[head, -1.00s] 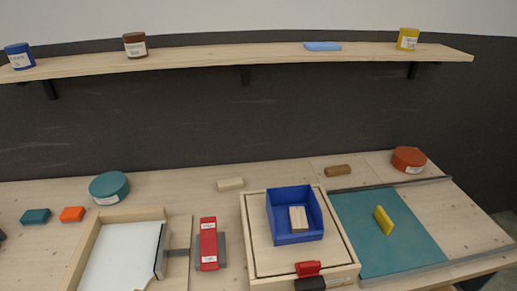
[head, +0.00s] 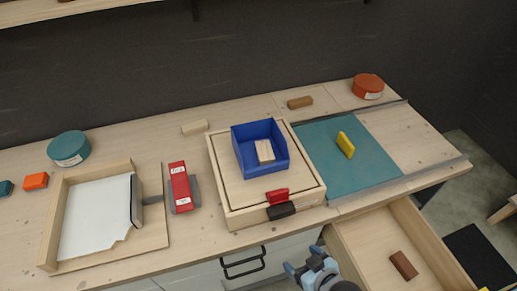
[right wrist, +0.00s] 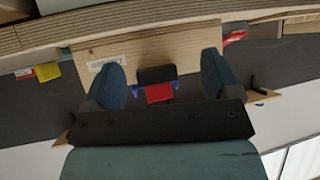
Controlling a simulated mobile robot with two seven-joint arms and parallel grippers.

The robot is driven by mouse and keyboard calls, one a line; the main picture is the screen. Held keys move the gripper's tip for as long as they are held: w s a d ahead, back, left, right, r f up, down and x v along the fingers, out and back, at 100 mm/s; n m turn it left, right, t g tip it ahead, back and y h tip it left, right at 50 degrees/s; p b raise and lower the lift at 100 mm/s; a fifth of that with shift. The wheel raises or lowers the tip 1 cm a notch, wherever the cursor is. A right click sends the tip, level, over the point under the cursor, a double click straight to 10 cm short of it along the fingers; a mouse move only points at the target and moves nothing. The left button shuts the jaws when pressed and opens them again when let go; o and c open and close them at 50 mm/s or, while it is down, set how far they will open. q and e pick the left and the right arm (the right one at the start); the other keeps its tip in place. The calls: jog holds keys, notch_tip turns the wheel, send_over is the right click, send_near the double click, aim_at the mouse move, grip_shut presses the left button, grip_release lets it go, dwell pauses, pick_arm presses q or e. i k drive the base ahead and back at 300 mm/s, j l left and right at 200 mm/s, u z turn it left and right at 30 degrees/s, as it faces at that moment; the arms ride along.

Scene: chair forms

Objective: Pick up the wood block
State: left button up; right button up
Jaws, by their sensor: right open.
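Several wood blocks show in the head view. A pale block (head: 265,151) is inside the blue bin (head: 240,160) on the wooden box. Another pale block (head: 195,127) lies on the table left of that box. A brown block (head: 300,102) lies at the back, and a dark brown block (head: 403,265) lies in the open drawer. My right gripper (head: 305,260) is at the bottom edge, in front of the table and left of the drawer. It is open, with nothing between its blue fingers in the right wrist view (right wrist: 162,78). My left gripper is out of view.
The wooden box (head: 225,190) has red and black handles at its front. A red stapler-like tool (head: 179,187), a white-floored tray (head: 95,215) and a teal mat (head: 350,180) with a yellow piece (head: 346,145) are on the table. The drawer's (head: 370,245) walls stand near my right gripper.

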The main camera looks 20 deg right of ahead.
aim_at(408, 270)
jog(key=z, duration=2.25)
jog(key=k+u, duration=0.15)
jog(key=k, duration=0.5)
jog(key=u, duration=1.6)
jog(key=l+u, duration=0.15)
jog(key=l, duration=0.3)
jog(key=k+l+u, duration=0.15)
jog(key=l, duration=0.8)
jog(key=k+l, duration=0.15)
jog(key=l, duration=0.85)
jog(key=k, duration=0.05)
